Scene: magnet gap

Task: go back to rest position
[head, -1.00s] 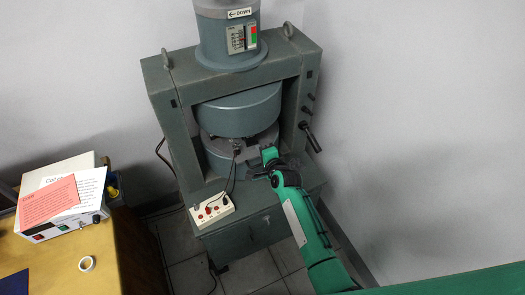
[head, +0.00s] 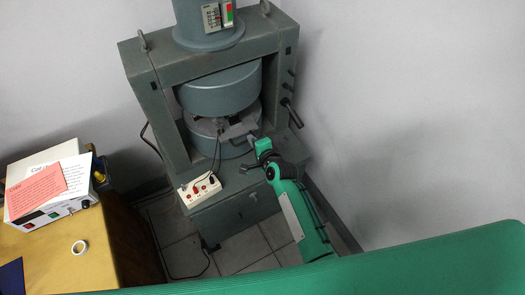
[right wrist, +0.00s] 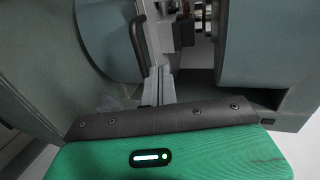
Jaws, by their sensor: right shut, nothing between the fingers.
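My right arm reaches up from the lower right in the head view to the grey electromagnet (head: 222,92). Its gripper (head: 236,131) is at the front right of the gap between the two round pole blocks. In the right wrist view the fingers (right wrist: 157,84) are together with nothing between them, in front of the magnet's rounded blocks (right wrist: 268,45). A small dark fitting with a cable sits in the gap; its exact shape is unclear. My left gripper is not in view.
A white switch box (head: 200,188) with cables stands on the magnet's front ledge. Handles (head: 291,112) stick out of the frame's right side. A wooden table (head: 60,256) at left holds an instrument, papers and a tape roll (head: 79,247). Floor shows between table and magnet.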

